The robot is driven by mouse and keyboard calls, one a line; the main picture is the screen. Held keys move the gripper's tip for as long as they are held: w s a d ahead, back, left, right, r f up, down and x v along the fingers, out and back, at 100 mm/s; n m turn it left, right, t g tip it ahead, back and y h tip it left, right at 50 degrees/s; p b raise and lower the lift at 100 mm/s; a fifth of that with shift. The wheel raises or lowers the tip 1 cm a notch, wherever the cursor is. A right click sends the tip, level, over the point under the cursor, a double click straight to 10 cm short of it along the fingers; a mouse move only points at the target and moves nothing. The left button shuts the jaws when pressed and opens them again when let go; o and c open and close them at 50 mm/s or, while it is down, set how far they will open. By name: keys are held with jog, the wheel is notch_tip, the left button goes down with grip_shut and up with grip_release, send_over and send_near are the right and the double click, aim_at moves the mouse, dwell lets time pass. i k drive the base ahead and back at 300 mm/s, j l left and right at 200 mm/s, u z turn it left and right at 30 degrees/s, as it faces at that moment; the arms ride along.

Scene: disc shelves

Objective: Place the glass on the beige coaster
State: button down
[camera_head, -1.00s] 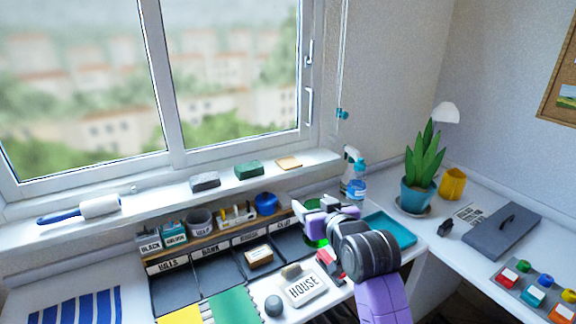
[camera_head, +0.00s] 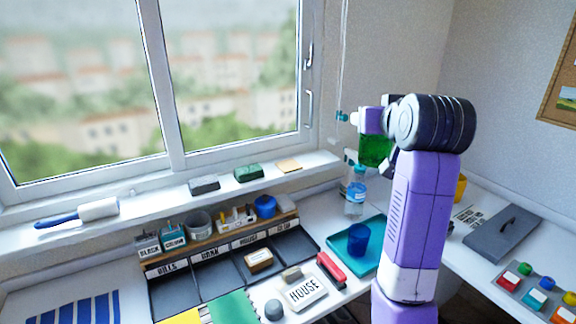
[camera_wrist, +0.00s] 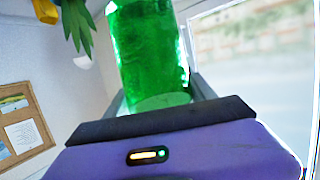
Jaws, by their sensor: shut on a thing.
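A green glass (camera_head: 375,150) is held in my gripper (camera_head: 375,128), high above the desk and to the right of the window. In the wrist view the green glass (camera_wrist: 150,55) fills the space between the fingers. The gripper is shut on it. The beige coaster (camera_head: 289,165) lies on the window sill, at the right end of a row of coasters. It is bare, and my gripper is to its right and higher in the picture. My arm hides part of the desk behind it.
A dark grey coaster (camera_head: 204,185) and a green coaster (camera_head: 248,173) lie left on the sill. A spray bottle (camera_head: 355,190) stands below the held glass. A blue cup (camera_head: 358,240) stands in a teal tray (camera_head: 340,259). The window frame (camera_head: 311,75) borders the sill.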

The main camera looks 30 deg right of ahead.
aim_at(289, 164)
jog(key=i, duration=1.5)
